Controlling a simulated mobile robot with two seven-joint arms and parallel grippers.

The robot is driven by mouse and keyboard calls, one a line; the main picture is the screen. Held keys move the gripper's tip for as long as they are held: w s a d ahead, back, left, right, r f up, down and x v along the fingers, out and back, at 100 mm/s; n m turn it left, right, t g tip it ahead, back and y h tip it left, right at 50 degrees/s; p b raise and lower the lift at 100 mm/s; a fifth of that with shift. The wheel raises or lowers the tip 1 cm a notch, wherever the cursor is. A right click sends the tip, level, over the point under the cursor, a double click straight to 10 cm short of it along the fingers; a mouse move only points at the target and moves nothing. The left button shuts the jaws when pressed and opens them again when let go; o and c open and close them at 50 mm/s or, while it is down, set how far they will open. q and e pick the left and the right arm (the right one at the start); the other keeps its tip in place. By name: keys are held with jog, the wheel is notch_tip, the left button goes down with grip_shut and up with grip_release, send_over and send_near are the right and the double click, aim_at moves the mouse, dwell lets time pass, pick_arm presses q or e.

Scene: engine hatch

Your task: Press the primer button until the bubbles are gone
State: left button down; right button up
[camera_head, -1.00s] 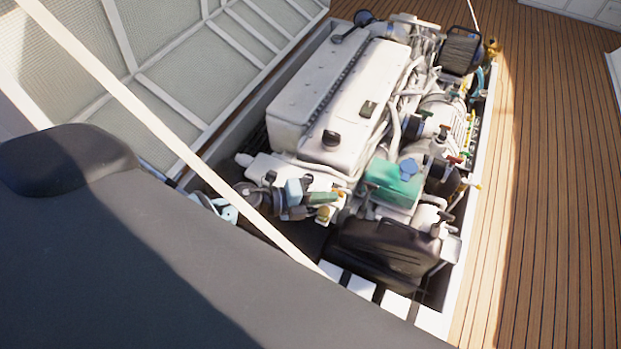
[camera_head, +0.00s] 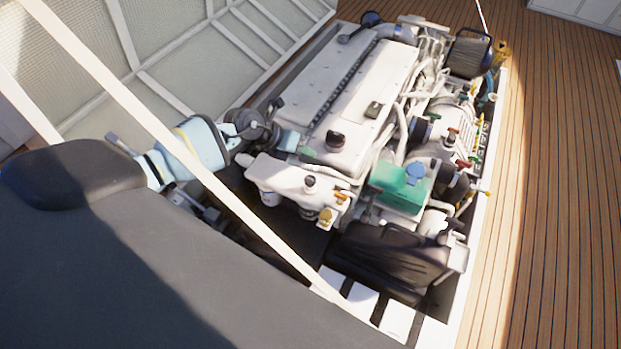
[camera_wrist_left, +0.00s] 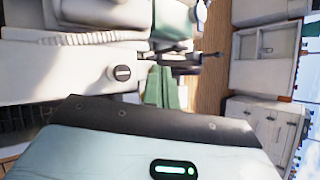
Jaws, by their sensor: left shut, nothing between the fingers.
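The white engine (camera_head: 345,95) sits in the open hatch. On its near end is a white housing (camera_head: 285,178) with a small dark knob (camera_head: 310,181) and orange and yellow fittings (camera_head: 342,196). I cannot tell for certain which part is the primer button, and I see no bubbles at this size. My left gripper (camera_head: 288,141) is above the engine's near left corner, left of a black cap (camera_head: 335,139). In the left wrist view its greenish fingers (camera_wrist_left: 163,88) are together and empty, with a round black cap (camera_wrist_left: 122,73) to their left. My right gripper is out of view.
A green tank with a blue cap (camera_head: 414,174) stands right of the white housing. A black box-shaped part (camera_head: 385,258) is in front of it. A pale strut (camera_head: 140,110) crosses in front of my left arm. Wooden deck (camera_head: 555,150) lies clear at the right.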

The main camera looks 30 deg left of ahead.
aim_at(306, 180)
pick_arm(q)
jog(key=shift+f, duration=0.15)
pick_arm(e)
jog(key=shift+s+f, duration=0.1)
